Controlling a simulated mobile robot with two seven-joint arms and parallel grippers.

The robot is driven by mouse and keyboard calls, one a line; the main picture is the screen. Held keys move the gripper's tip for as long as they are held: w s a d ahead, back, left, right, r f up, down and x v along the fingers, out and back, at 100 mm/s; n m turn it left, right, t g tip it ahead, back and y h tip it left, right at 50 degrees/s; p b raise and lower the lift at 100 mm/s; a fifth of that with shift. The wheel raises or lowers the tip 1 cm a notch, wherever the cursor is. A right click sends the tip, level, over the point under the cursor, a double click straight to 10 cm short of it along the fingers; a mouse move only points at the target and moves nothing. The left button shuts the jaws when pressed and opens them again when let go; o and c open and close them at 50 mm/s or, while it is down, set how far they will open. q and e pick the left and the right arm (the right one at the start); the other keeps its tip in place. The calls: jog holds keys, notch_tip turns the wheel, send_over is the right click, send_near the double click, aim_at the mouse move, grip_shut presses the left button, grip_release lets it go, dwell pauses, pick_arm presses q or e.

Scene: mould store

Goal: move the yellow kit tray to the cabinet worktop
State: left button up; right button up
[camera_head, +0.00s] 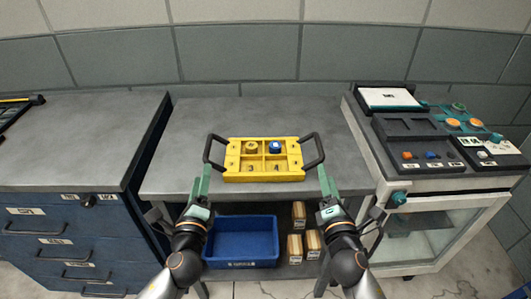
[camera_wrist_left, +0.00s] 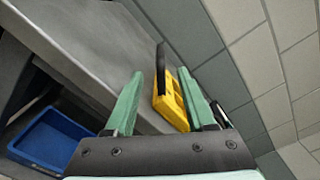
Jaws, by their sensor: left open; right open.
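The yellow kit tray (camera_head: 264,176) lies on the grey table in the middle of the head view. It has a black handle at each end and holds a brass-coloured round part and a blue part in its compartments. My left gripper (camera_head: 204,178) is open near the tray's left handle, and my right gripper (camera_head: 325,180) is open near its right handle. In the left wrist view the tray (camera_wrist_left: 172,104) and its black handle show between the open fingers (camera_wrist_left: 165,100). I cannot tell whether the fingers touch the handles. The blue drawer cabinet's worktop (camera_head: 75,130) is at the left.
The grey table (camera_head: 200,125) is bare around the tray. A blue bin (camera_head: 240,243) and several wooden blocks (camera_head: 312,243) are on the shelf below. A machine (camera_head: 425,160) with a control panel stands at the right. A dark item (camera_head: 20,108) lies at the worktop's far left.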

aim_at(210, 137)
dwell(0.3)
pick_arm(q)
jog(key=w, duration=1.2)
jog(key=shift+w+a, duration=0.15)
jog(key=shift+w, duration=0.1)
pick_arm(e)
jog(key=w, duration=1.2)
jog(key=shift+w+a, duration=0.15)
jog(key=shift+w, duration=0.1)
pick_arm(q)
jog(key=shift+c, duration=0.2)
pick_arm(e)
jog(key=shift+c, duration=0.2)
pick_arm(q)
grip_shut()
pick_arm(e)
grip_shut()
pick_arm(q)
jog(key=shift+r, duration=0.1)
